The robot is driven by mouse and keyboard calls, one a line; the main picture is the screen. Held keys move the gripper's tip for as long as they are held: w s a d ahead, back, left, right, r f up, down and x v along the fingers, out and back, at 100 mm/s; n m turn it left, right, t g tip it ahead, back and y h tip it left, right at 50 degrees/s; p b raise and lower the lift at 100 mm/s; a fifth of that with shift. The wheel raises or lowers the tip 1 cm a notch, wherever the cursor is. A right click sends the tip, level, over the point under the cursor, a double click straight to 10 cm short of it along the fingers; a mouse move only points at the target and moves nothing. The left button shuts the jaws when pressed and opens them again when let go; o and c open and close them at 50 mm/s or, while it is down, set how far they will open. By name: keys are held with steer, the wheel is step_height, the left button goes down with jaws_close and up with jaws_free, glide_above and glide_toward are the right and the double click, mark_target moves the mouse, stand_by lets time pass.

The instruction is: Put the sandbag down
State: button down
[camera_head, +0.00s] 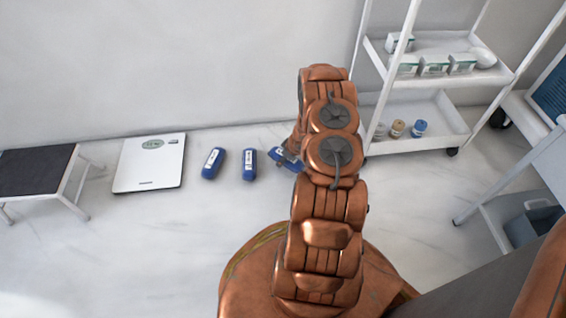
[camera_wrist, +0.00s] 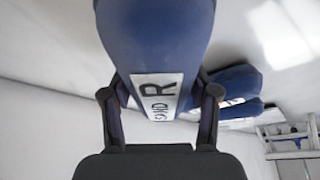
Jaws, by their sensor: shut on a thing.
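My gripper (camera_wrist: 160,95) is shut on a blue sandbag (camera_wrist: 155,35) with a white label, one finger on each side of it. In the head view this sandbag (camera_head: 285,159) is tilted and partly hidden by my arm, which also hides most of the gripper. I cannot tell whether it touches the floor. Two more blue sandbags with white labels lie on the floor to its left, one in the middle (camera_head: 249,164) and one farther left (camera_head: 213,163). Blue sandbags also show at the right of the wrist view (camera_wrist: 236,82).
A white scale (camera_head: 150,165) lies left of the sandbags, and a dark-topped step stool (camera_head: 38,170) stands farther left. A white shelf trolley (camera_head: 440,118) with boxes and jars stands to the right. The wall runs behind. The floor (camera_head: 150,240) in front of the sandbags is clear.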

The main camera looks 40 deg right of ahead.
steer(key=shift+w+d, duration=0.2)
steer(key=shift+d, duration=0.15)
steer(key=shift+d, duration=0.15)
steer(key=shift+w+f+b, duration=0.1)
steer(key=shift+f+b, duration=1.1)
steer(key=shift+f, duration=0.5)
steer(key=shift+f, duration=0.1)
steer(key=shift+c, duration=1.4)
jaws_free()
